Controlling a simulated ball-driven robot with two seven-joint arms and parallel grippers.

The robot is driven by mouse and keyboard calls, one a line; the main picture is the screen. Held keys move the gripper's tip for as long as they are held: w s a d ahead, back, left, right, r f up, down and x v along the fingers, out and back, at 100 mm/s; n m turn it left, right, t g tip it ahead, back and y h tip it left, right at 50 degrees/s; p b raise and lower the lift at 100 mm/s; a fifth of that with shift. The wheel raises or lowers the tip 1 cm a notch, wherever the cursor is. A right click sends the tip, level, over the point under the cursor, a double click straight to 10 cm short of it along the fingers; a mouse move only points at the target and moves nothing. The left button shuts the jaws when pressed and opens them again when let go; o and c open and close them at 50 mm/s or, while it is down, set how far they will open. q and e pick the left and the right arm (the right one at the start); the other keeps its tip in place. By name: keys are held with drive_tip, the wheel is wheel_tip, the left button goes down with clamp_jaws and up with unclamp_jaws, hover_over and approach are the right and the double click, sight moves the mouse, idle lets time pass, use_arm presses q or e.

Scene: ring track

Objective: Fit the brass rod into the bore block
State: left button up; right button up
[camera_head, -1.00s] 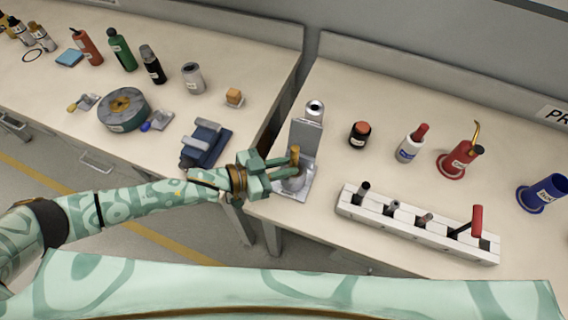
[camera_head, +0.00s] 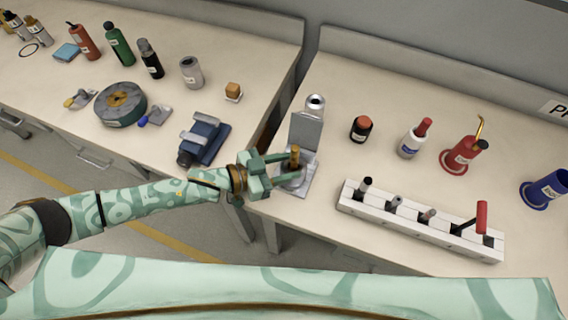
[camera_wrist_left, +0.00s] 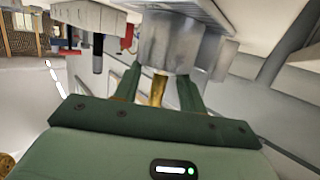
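The brass rod (camera_head: 295,153) stands upright in the bore block (camera_head: 304,183), a grey metal piece with a tall back plate near the front left corner of the right table. The rod's lower part is hidden in the block's round body. My left gripper (camera_head: 297,166) is open, with one finger on each side of the rod. In the left wrist view the rod (camera_wrist_left: 158,90) shows between the two fingers (camera_wrist_left: 160,88), with a gap on both sides, and meets the silver cylinder of the block (camera_wrist_left: 170,45). My right gripper is not in view.
A white rack (camera_head: 420,220) with dark pegs and a red-handled tool lies to the right. A dark jar (camera_head: 361,129), a white bottle (camera_head: 412,139) and a red oil can (camera_head: 463,156) stand behind it. A blue vise (camera_head: 204,140) sits on the left table, across a gap.

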use_arm(q)
drive_tip(key=shift+w+a+f, duration=0.1)
drive_tip(key=shift+a, duration=0.05)
idle(0.3)
drive_tip(key=shift+a, duration=0.2)
drive_tip(key=p+v, duration=0.2)
drive_tip(key=v, duration=1.4)
drive_tip(key=shift+d, duration=0.15)
